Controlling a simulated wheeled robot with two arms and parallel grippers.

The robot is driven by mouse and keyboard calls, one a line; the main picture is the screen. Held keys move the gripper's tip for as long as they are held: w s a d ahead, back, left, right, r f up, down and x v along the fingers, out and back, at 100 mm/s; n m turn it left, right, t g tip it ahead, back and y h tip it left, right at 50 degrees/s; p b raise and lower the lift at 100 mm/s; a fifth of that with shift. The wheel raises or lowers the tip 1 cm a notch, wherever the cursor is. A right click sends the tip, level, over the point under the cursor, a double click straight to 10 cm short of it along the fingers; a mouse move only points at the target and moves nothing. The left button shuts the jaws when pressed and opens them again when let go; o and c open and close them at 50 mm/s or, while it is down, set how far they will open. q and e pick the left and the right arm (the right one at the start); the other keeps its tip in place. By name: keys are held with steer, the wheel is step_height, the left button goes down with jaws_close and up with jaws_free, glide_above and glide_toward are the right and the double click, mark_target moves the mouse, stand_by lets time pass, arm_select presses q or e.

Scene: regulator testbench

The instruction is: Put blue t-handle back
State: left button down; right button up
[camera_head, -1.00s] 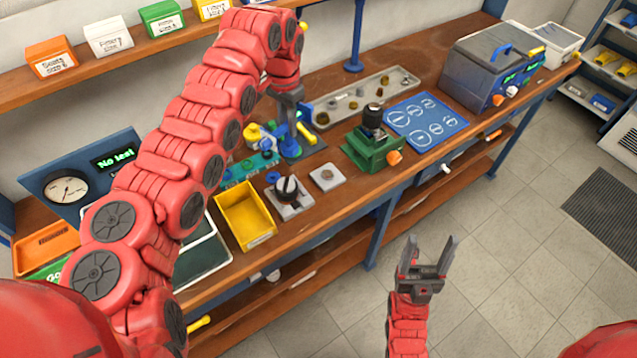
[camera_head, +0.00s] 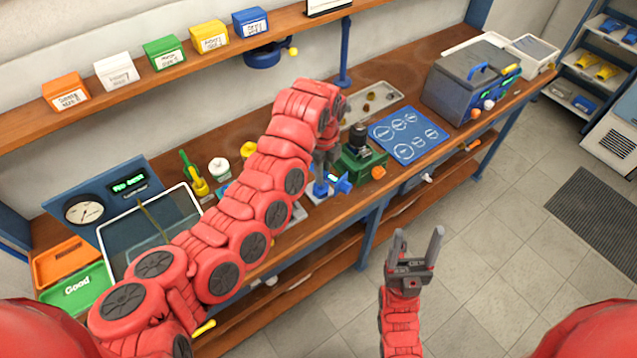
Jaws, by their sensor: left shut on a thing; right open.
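My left gripper (camera_head: 325,172) is on the workbench's near side, just left of the green block fixture (camera_head: 361,163), and points down. It is shut on a blue part (camera_head: 342,183), which appears to be the blue t-handle. Its fingers and my arm hide part of the grip. The blue part is low, near the bench edge; I cannot tell whether it touches anything below. My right gripper (camera_head: 416,247) is open and empty, in front of the bench over the floor.
A blue mat with white circles (camera_head: 408,137) and a grey machine (camera_head: 468,82) lie to the right. A grey parts tray (camera_head: 385,97) is behind. At left stand a gauge panel (camera_head: 85,210), an orange tray (camera_head: 66,262) and a green tray (camera_head: 78,290). My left arm hides the bench middle.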

mark_target(315, 189)
arm_select(q)
steer(key=s+a+f+m+p, duration=0.2)
steer(key=s+a+m+p, duration=0.1)
steer(key=s, duration=0.6)
steer(key=w+b, duration=0.5)
steer(key=w+d+b, duration=0.1)
steer(key=w+b, duration=0.2)
steer(key=shift+f, duration=0.4)
steer(key=shift+w+d, duration=0.1)
steer(key=shift+w, duration=0.25)
steer(key=shift+w+d+r, duration=0.15)
steer(key=shift+w+d, duration=0.05)
steer(key=shift+w, duration=0.6)
steer(key=w+f, duration=0.2)
steer(key=w, duration=0.1)
steer(key=w+d+f, duration=0.1)
steer(key=w, duration=0.1)
steer(key=shift+w+f, duration=0.1)
steer(key=shift+f, duration=0.25)
steer(key=shift+a+f, duration=0.15)
steer(key=shift+f, duration=0.1)
